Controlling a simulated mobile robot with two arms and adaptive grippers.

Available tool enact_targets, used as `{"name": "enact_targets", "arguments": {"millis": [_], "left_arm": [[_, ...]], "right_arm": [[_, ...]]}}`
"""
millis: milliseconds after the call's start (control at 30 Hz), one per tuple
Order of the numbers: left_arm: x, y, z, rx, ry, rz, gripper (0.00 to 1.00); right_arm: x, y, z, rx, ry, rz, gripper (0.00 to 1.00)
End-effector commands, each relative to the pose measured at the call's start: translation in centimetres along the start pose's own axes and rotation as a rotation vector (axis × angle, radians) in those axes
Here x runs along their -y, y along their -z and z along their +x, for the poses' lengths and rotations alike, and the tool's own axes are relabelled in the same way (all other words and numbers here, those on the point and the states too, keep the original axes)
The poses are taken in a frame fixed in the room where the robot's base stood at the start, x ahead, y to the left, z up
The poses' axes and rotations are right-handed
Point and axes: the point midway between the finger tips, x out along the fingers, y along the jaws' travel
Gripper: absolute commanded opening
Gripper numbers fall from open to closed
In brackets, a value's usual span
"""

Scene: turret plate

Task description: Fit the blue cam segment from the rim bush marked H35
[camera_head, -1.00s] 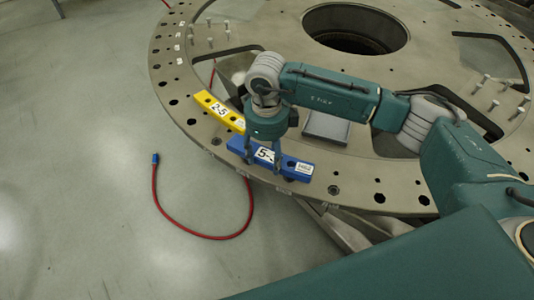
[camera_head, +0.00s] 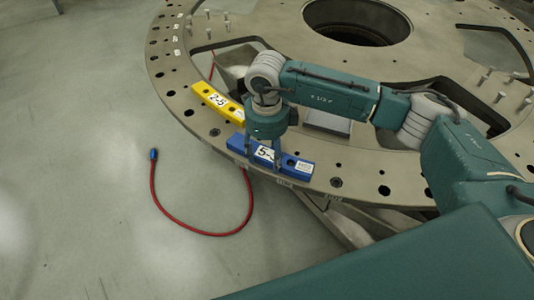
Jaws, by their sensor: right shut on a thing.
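The blue cam segment (camera_head: 298,168) is a bar with a white label reading "5-" and a smaller label at its right end. It lies along the near rim of the round turret plate (camera_head: 360,188), and I cannot tell whether it is fully seated. My right gripper (camera_head: 264,160) points down over the segment and is shut on its middle, hiding part of the label. A yellow segment (camera_head: 218,103) marked "2-5" sits on the rim just to the left, close to the blue one's end. Rim markings are too small to read, so I cannot pick out H35. My left gripper is not in view.
A red hose (camera_head: 203,233) with a blue end lies on the floor left of the plate. Upright pins (camera_head: 499,96) stand on the plate at right. A grey tray (camera_head: 328,122) is partly hidden behind my right arm. The rim has several open holes.

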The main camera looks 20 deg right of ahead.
Motion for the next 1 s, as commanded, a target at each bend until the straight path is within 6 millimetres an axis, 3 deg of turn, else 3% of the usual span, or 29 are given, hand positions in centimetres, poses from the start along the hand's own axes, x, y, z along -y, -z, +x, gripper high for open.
{"name": "enact_targets", "arguments": {"millis": [300,333,400,433,767,1000], "left_arm": [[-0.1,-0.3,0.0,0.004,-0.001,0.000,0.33],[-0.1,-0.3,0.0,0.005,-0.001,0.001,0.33],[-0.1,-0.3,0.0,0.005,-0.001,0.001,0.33],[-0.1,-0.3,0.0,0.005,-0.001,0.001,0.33],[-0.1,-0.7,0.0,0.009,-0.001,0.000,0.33],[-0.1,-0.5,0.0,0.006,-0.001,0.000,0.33]], "right_arm": [[0.0,-0.1,-0.1,0.002,0.001,0.000,0.17],[0.0,-0.1,-0.1,0.002,0.001,0.000,0.61],[0.0,0.0,-0.1,0.002,0.001,0.000,0.75],[0.0,0.0,-0.1,0.001,0.001,0.000,0.77],[0.0,0.0,-0.3,0.000,0.000,0.000,0.77],[0.1,-0.1,-4.1,0.004,0.004,0.000,0.77]]}}
